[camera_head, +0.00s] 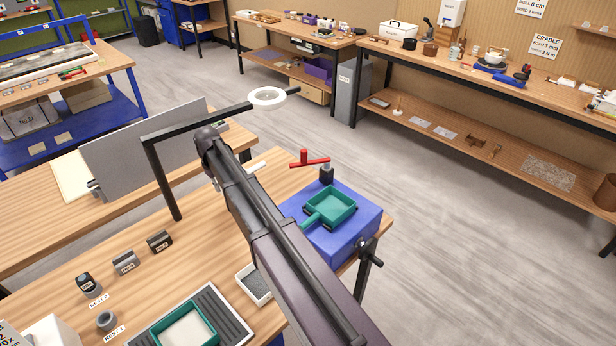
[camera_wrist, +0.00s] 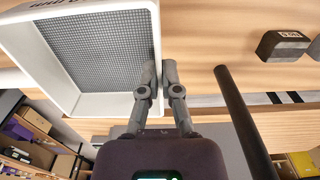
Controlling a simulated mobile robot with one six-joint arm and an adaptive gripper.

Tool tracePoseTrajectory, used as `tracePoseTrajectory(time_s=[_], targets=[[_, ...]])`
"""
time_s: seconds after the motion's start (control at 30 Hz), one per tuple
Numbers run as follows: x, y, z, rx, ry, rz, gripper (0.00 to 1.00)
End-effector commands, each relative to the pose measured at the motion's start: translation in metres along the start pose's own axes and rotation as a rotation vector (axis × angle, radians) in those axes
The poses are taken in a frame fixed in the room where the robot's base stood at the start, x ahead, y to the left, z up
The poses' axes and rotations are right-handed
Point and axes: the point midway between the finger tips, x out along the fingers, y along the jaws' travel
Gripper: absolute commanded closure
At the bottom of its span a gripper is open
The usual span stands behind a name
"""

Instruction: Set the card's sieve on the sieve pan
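A white square sieve (camera_wrist: 95,55) with grey mesh fills the upper left of the wrist view. Lettering shows on its left wall, too cropped to read. My gripper (camera_wrist: 161,72) has its fingers close together on the sieve's right wall, one on each side. In the head view my arm hides the gripper and most or all of the sieve. I cannot make out the card.
A black post with an arm and white ring (camera_head: 267,96) stands beside my arm. A red-handled clamp (camera_head: 309,160) rises behind the blue block (camera_head: 345,240). A green frame (camera_head: 212,328), a white tray (camera_head: 247,284) and several dark weights (camera_head: 125,263) are on the table.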

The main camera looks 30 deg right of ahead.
Motion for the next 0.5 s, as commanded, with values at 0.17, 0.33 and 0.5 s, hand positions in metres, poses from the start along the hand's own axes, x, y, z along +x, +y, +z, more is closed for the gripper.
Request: tracePoseTrajectory(time_s=[0.17, 0.33, 0.5], targets=[[-0.030, 0.000, 0.000, 0.000, 0.000, 0.000, 1.00], [-0.043, 0.000, 0.000, 0.000, 0.000, 0.000, 1.00], [-0.040, 0.000, 0.000, 0.000, 0.000, 0.000, 1.00]])
